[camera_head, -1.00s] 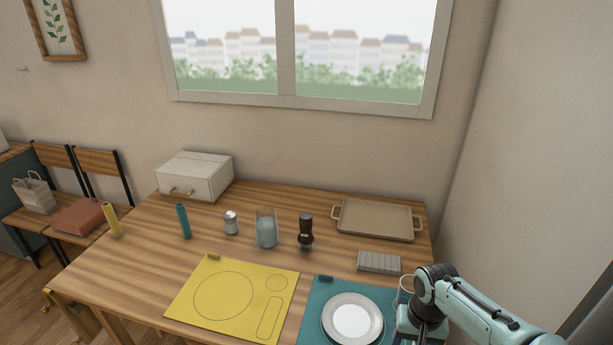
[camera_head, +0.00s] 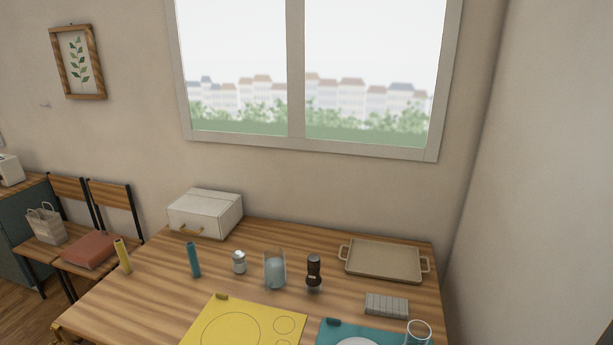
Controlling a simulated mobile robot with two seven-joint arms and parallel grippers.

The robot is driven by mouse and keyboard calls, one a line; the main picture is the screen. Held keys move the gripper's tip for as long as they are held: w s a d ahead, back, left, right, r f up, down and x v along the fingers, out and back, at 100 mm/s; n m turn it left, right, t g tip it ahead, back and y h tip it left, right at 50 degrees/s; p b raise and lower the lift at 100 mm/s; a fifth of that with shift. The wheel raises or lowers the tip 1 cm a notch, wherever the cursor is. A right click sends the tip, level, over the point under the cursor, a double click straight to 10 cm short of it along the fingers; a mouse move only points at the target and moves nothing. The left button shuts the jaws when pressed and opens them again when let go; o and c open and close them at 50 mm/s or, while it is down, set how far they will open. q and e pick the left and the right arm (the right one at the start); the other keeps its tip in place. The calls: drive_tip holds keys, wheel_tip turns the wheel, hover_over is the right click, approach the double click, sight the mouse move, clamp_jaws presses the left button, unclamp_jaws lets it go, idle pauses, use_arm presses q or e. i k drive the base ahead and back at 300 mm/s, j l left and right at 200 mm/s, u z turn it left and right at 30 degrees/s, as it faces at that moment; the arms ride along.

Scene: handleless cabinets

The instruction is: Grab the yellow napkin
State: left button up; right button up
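A slim yellow roll (camera_head: 123,257), which looks like the yellow napkin, stands upright at the left edge of the wooden table. A similar teal roll (camera_head: 194,260) stands upright to its right. A flat yellow placemat (camera_head: 272,318) with printed outlines lies at the front of the table, cut off by the bottom of the view. Neither of my grippers is in view.
The wooden table (camera_head: 150,305) also bears a white box (camera_head: 205,214), a shaker (camera_head: 239,262), a glass jar (camera_head: 275,270), a dark bottle (camera_head: 314,272), a tray (camera_head: 383,262), a grey ribbed block (camera_head: 386,305), a teal placemat (camera_head: 350,329), a plate (camera_head: 362,342) and a glass (camera_head: 418,332). Chairs stand at left.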

sight(119, 243)
drive_tip(key=u, duration=1.35)
drive_tip(key=i+j+u, duration=1)
drive_tip(key=i, duration=0.3)
drive_tip(key=i+u, duration=0.15)
drive_tip(key=i, duration=1.5)
drive_tip(key=i+z, duration=0.4)
drive_tip(key=i+j+z, duration=0.1)
drive_tip(key=i+z, duration=0.3)
drive_tip(key=i+j+z, duration=0.15)
drive_tip(key=z, duration=0.25)
drive_tip(key=i+z, duration=0.15)
drive_tip(key=z, duration=0.25)
drive_tip(key=i+j+z, duration=0.1)
drive_tip(key=z, duration=0.35)
drive_tip(key=i+j+z, duration=0.15)
drive_tip(key=z, duration=0.25)
drive_tip(key=i+j+z, duration=0.15)
drive_tip(key=z, duration=0.25)
